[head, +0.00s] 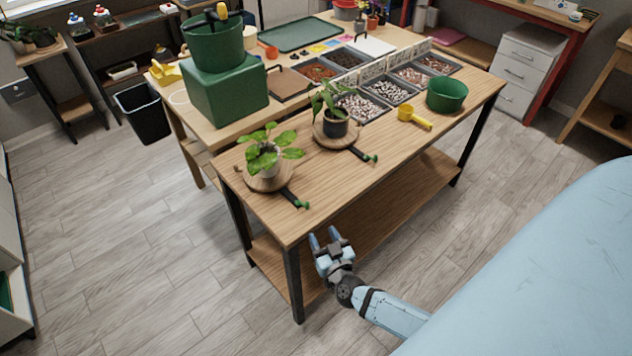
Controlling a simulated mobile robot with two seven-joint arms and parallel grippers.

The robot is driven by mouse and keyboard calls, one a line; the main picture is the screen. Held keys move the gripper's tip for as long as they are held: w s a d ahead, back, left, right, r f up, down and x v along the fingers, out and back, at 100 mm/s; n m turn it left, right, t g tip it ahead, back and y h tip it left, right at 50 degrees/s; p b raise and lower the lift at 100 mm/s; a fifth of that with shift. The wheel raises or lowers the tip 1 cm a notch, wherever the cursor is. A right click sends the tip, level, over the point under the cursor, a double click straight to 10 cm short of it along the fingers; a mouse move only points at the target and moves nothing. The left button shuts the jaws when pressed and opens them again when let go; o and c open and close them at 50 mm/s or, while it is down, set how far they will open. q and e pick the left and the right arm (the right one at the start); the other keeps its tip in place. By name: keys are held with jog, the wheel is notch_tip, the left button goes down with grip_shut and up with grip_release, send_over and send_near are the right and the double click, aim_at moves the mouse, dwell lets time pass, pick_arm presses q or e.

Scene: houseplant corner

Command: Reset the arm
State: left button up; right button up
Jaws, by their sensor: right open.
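My right gripper (323,241) is open and empty. It is at the near corner of the wooden table (270,209), just off the tabletop edge, with its blue fingers pointing up and away in the head view. My right arm (392,311) comes in from the lower right. My left gripper is not in view.
On the table stand two potted plants (338,128) (270,160) on round wooden boards, green-tipped tools (294,198), a yellow scoop (413,117), a green pot (446,95) and trays of pebbles (389,91). A green box (225,96) stands behind. The near floor (170,280) is clear.

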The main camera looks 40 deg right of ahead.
jog(key=shift+s+a, duration=0.15)
jog(key=shift+s, duration=0.45)
jog(key=s+a+r+n+g+y+p, duration=0.2)
jog(key=s+a+r+n+g+y, duration=0.1)
jog(key=s+a, duration=0.3)
jog(key=s+a+r+n+g+y+p, duration=0.2)
jog(key=s+a+r+g+y, duration=0.1)
jog(key=s+a, duration=0.3)
jog(key=shift+s+a+r+n+g+y, duration=0.2)
jog(key=shift+s+n+g+y, duration=0.15)
jog(key=shift+s+y, duration=0.25)
jog(key=shift+c, duration=0.5)
jog(key=shift+c, duration=0.2)
